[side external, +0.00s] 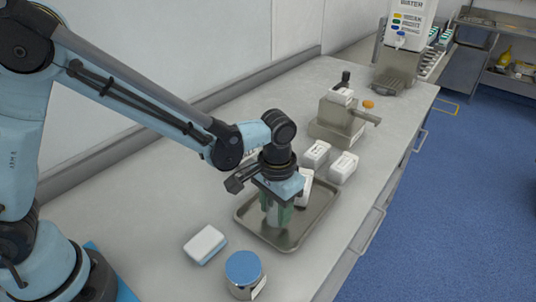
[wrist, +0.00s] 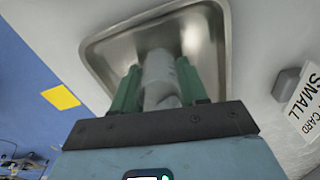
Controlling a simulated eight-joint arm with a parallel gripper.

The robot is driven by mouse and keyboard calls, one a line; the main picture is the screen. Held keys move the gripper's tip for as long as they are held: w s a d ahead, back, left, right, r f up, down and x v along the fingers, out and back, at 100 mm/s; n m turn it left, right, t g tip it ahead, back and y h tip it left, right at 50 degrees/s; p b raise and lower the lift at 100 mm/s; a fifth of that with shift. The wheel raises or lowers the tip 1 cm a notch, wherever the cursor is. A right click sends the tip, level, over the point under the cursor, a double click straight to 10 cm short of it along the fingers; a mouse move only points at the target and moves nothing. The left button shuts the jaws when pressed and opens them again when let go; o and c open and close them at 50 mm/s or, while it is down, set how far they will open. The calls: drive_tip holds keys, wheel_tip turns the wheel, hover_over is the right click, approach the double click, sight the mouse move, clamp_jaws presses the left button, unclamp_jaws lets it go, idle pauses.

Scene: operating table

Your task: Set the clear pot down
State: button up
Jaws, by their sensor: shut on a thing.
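My gripper (side external: 278,212) points down over the metal tray (side external: 243,216), its green fingers low, close to the tray floor. In the wrist view the green fingers (wrist: 155,90) are shut on a pale, greyish pot (wrist: 158,68), which I take to be the clear pot. Its lower part and whether it touches the tray floor are hidden. In the side view the fingers hide most of the pot. The tray also shows in the wrist view (wrist: 98,50). A white box-like item (side external: 305,186) stands just behind my gripper at the tray's far side.
A blue-lidded jar (side external: 244,270) and a white-and-blue pack (side external: 206,244) stand in front of the tray. White boxes (side external: 343,167) and a beige metal device (side external: 338,125) stand behind it. The counter's right edge drops to blue floor.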

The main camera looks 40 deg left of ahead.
drive_tip(key=o, duration=1.1)
drive_tip(key=shift+f, duration=0.1)
drive_tip(key=shift+o, duration=0.2)
wheel_tip(320, 180, up, 12)
drive_tip(key=s+a+n+t, duration=0.1)
drive_tip(key=s+a+t, duration=0.2)
drive_tip(key=a, duration=0.5)
drive_tip(key=s+a+t, duration=0.4)
drive_tip(key=s+a, duration=0.1)
drive_tip(key=a, duration=0.4)
drive_tip(key=shift+r+n, duration=0.4)
drive_tip(key=shift+r, duration=0.05)
